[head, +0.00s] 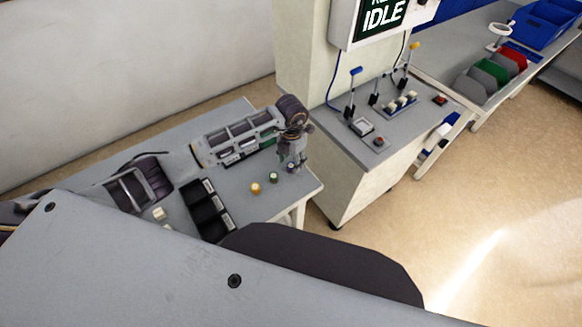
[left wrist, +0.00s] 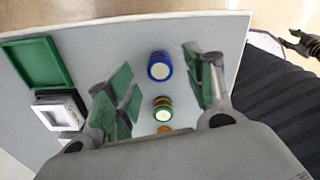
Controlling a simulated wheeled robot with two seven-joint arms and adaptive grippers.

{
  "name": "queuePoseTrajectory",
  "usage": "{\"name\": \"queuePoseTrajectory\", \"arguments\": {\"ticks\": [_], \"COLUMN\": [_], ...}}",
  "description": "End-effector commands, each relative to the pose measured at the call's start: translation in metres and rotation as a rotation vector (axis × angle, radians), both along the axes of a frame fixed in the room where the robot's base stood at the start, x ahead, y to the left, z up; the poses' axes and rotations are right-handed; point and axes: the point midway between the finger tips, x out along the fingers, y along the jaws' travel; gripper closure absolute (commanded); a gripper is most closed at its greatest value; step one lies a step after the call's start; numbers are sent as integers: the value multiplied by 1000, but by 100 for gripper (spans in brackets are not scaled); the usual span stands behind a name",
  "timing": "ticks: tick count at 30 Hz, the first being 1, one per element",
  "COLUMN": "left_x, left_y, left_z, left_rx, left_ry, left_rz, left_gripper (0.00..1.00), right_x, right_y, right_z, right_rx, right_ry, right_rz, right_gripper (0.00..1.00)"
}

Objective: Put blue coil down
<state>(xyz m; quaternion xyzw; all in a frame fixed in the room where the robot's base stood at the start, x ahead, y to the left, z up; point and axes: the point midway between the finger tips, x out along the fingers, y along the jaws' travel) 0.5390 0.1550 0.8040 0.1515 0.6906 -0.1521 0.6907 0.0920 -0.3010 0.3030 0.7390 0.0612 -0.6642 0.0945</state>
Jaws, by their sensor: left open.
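The blue coil (left wrist: 160,66) stands upright on the grey table (left wrist: 90,40), with its pale round top facing up. In the head view the blue coil (head: 291,167) is near the table's right end, partly covered by my left gripper (head: 291,160). In the left wrist view my left gripper (left wrist: 164,88) is open, with one finger on each side of the coil and gaps visible between. A green coil (left wrist: 162,108) stands beside the blue one. What seems to be my right gripper (left wrist: 302,44) shows small at the right edge; its jaws are unclear.
A yellow coil (head: 256,188) stands in line with the others. A green tray (left wrist: 38,62) lies at the left in the wrist view. A lever console (head: 345,148) stands to the right.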

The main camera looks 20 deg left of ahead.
Motion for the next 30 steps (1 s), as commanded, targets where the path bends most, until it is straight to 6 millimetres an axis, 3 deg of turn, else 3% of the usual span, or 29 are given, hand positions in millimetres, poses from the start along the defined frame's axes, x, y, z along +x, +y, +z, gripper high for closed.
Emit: {"name": "queuePoseTrajectory", "arguments": {"ticks": [7,22,30], "left_x": [1,1,1], "left_y": [0,0,0], "left_z": [-22,-25,-25], "left_rx": [0,1,1], "left_ry": [1,0,0], "left_rz": [1,1,1], "left_gripper": [47,47,79], "right_x": [-6,-3,7], "right_y": [2,6,4], "right_z": [2,2,2], "right_rx": [3,6,3], "right_ry": [7,3,-6], "right_rz": [0,0,1], "right_gripper": [60,60,60]}}
